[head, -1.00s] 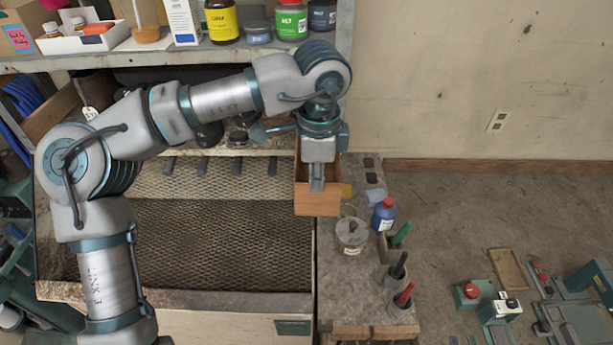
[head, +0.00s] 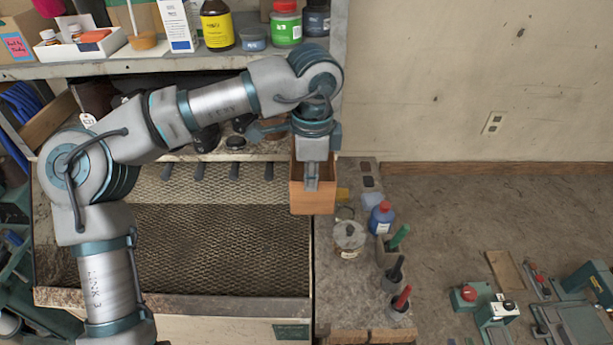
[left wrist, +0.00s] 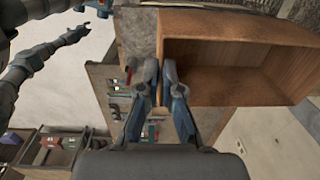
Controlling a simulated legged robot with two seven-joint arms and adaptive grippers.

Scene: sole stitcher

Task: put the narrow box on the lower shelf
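The narrow box (head: 312,203) is an open-topped wooden box, held upright in the head view at the right end of the mesh-topped bench. My left gripper (left wrist: 161,72) is shut on one wall of the box; its open inside (left wrist: 225,70) looks empty in the left wrist view. In the head view my left gripper (head: 311,182) reaches down over the box and hides part of it. The lower shelf (head: 262,152) is a ledge below the upper shelf, partly hidden by my left arm. My right gripper is not in the head view; an arm end at upper left in the left wrist view is too small to read.
The upper shelf (head: 130,68) carries bottles, jars and cartons. A blue bottle (head: 381,218), a clear jar (head: 348,238) and several coloured-handled tools stand right of the mesh (head: 215,240). Dark items sit under the upper shelf.

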